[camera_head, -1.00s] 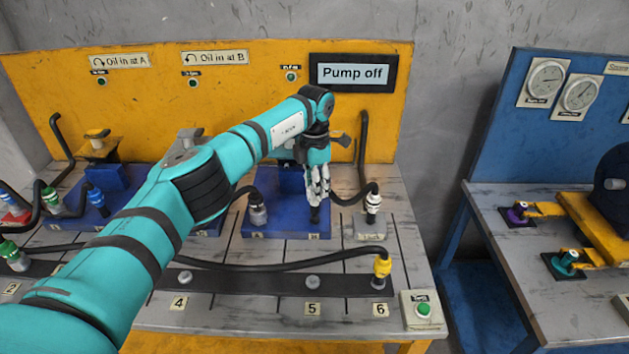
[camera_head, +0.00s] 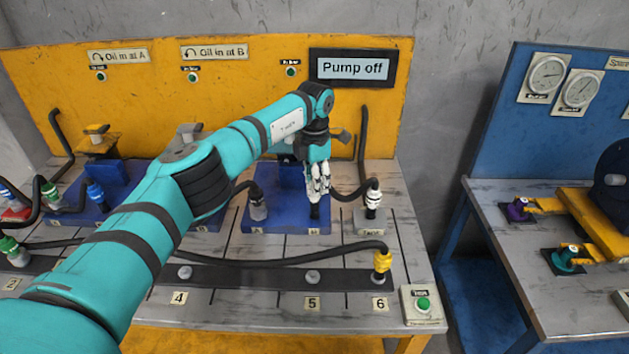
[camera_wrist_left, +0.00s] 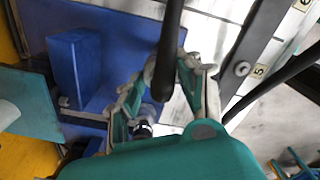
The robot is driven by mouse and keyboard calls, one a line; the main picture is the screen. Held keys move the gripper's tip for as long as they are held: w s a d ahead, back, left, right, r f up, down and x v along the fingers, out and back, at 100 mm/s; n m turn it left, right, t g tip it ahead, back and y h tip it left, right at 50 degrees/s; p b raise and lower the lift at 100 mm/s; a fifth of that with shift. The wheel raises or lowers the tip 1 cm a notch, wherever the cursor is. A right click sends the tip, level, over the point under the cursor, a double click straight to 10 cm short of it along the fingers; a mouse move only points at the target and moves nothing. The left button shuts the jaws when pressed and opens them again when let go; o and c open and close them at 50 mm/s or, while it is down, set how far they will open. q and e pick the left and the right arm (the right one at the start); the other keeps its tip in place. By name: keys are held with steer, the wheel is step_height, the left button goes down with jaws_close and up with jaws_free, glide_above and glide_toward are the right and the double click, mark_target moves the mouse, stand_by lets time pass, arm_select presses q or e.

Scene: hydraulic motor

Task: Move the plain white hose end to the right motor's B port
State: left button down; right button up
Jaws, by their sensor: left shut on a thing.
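My left gripper (camera_head: 317,194) is over the right end of the right motor's blue base (camera_head: 285,226), at its B port. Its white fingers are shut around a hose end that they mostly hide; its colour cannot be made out. A dark piece (camera_head: 315,212) shows just under the fingertips. In the left wrist view, a black hose (camera_wrist_left: 168,45) runs down between the fingers (camera_wrist_left: 163,88), with a small black and white fitting (camera_wrist_left: 143,128) near them. I cannot tell whether the held end is seated. My right gripper is not in view.
A white hose end with dark bands (camera_head: 373,203) stands on the tank block to the right. A greyish hose end (camera_head: 258,207) stands at the motor's left port. A yellow hose end (camera_head: 382,262) is at position 6. The panel (camera_head: 352,70) reads "Pump off".

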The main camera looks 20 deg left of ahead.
arm_select(q)
steer(key=shift+f+b, duration=0.45)
steer(key=shift+f, duration=0.35)
steer(key=c, duration=0.9)
jaws_free()
steer(key=shift+w+r, duration=0.1)
steer(key=shift+c, duration=0.2)
steer(key=shift+o, duration=0.9)
steer(key=shift+r+p, duration=2)
steer(key=shift+r, duration=1.05)
